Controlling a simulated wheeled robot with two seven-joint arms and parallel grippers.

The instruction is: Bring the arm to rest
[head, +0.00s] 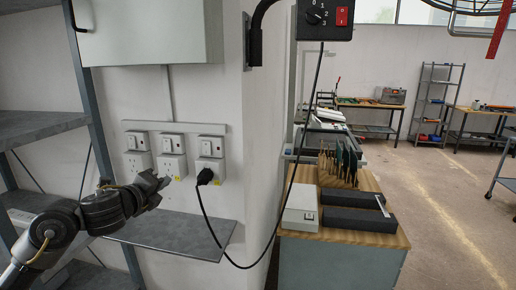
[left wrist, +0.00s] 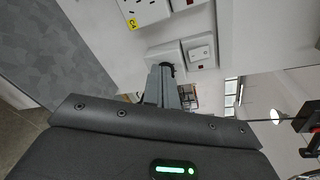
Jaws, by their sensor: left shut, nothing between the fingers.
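My left arm comes in from the left in the head view. Its gripper (head: 158,182) is in front of the wall, near the row of power outlets. It is shut and empty. In the left wrist view the shut fingers (left wrist: 163,82) point toward the wall outlets. A black plug (head: 205,176) sits in the right-hand outlet (head: 211,160) of the row, apart from my gripper. Its black cord (head: 207,222) hangs down and loops up to the control box (head: 325,18) at the top. My right gripper is in neither view.
A grey wall shelf (head: 180,236) is below the outlets, close under my gripper. A metal rack (head: 45,128) stands at the left. A cabinet (head: 345,258) with boxes on top stands right of the wall corner. Open floor (head: 430,215) lies at the right.

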